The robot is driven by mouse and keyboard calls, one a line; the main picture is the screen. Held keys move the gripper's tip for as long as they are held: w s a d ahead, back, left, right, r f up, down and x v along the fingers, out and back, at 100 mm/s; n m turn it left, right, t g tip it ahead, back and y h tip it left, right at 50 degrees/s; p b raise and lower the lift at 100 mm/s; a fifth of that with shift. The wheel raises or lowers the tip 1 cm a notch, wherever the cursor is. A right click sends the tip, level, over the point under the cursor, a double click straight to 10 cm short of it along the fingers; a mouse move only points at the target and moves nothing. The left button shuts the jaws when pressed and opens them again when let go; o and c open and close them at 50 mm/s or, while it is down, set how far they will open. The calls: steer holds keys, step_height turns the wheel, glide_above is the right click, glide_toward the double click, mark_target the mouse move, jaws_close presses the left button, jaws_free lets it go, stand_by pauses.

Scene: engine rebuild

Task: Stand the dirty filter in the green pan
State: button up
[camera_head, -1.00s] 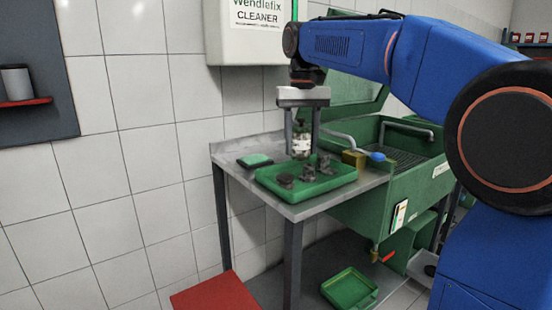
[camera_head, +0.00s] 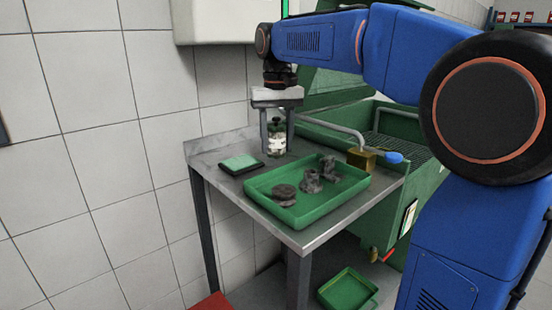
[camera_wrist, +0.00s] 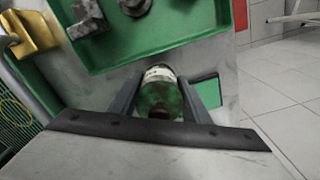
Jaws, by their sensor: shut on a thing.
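The dirty filter (camera_head: 277,137) is a small green cylinder with a stained whitish band. It is upright between the two fingers of my gripper (camera_head: 277,143), which is shut on it. The filter also shows between the fingers in the wrist view (camera_wrist: 160,92). It is just behind the far rim of the green pan (camera_head: 300,218) on the metal bench, outside the pan. I cannot tell whether its base touches the bench. The pan also shows at the top of the wrist view (camera_wrist: 140,55).
Three grimy parts lie in the pan: a round one (camera_head: 284,194) and two taller ones (camera_head: 312,181) (camera_head: 328,168). A green pad (camera_head: 241,163) lies left of the filter. A brass block (camera_head: 361,158) and blue-ended brush (camera_head: 393,157) are right. Another green tray (camera_head: 347,290) is below.

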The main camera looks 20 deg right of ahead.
mark_target(277, 157)
steer(key=shift+f, duration=2.3)
steer(key=shift+f, duration=0.15)
steer(key=o, duration=0.9)
steer(key=shift+c, duration=0.2)
